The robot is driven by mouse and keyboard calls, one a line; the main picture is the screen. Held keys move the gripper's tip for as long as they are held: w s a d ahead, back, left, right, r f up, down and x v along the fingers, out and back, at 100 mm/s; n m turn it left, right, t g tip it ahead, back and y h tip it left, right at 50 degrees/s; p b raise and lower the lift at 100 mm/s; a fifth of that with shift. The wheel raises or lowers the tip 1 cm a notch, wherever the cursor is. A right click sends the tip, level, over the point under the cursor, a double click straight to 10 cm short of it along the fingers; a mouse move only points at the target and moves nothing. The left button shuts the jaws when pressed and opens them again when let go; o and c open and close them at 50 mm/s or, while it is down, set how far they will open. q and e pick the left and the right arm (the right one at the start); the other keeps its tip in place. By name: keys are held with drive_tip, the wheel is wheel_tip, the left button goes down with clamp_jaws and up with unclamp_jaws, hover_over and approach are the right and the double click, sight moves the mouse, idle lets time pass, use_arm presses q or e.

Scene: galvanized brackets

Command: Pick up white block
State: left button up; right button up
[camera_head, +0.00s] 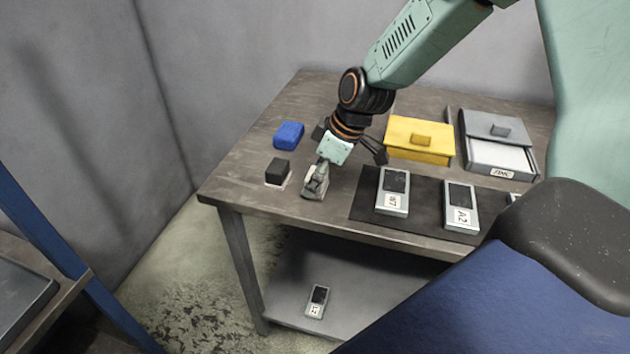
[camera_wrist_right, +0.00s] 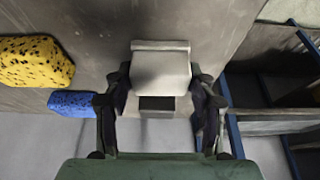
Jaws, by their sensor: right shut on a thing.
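The white block (camera_wrist_right: 162,72) sits between the dark fingers of my right gripper (camera_wrist_right: 160,98) in the wrist view, with the fingers against its sides. In the head view, my right gripper (camera_head: 318,180) is low over the table's front left part, and the block is mostly hidden by it. A dark patch shows just below the block in the wrist view. I cannot tell whether the block touches the table. My left gripper is not in view.
A black block with a pale base (camera_head: 278,171) stands left of the gripper, and a blue block (camera_head: 289,135) behind it. A yellow drawer box (camera_head: 420,152), a grey drawer box (camera_head: 475,122) and labelled devices (camera_head: 392,203) on a black mat (camera_head: 427,219) lie to the right.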

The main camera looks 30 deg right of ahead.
drive_tip(key=shift+d+f, duration=0.1)
drive_tip(key=shift+d, duration=0.25)
drive_tip(key=c, duration=0.4)
drive_tip(key=shift+o, duration=0.2)
drive_tip(key=shift+a, duration=0.2)
drive_tip(key=shift+a+r, duration=0.1)
drive_tip(key=shift+r, duration=0.25)
wheel_tip(320, 180, up, 8)
drive_tip(key=p, duration=0.2)
drive_tip(key=shift+r+p, duration=0.25)
drive_tip(key=shift+p, duration=0.15)
drive_tip(key=shift+r, duration=0.45)
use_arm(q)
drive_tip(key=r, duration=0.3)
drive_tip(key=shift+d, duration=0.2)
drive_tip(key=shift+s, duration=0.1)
use_arm(e)
drive_tip(key=shift+d, duration=0.2)
drive_tip(key=o, duration=0.5)
drive_tip(key=shift+a, duration=0.1)
drive_tip(key=c, duration=0.4)
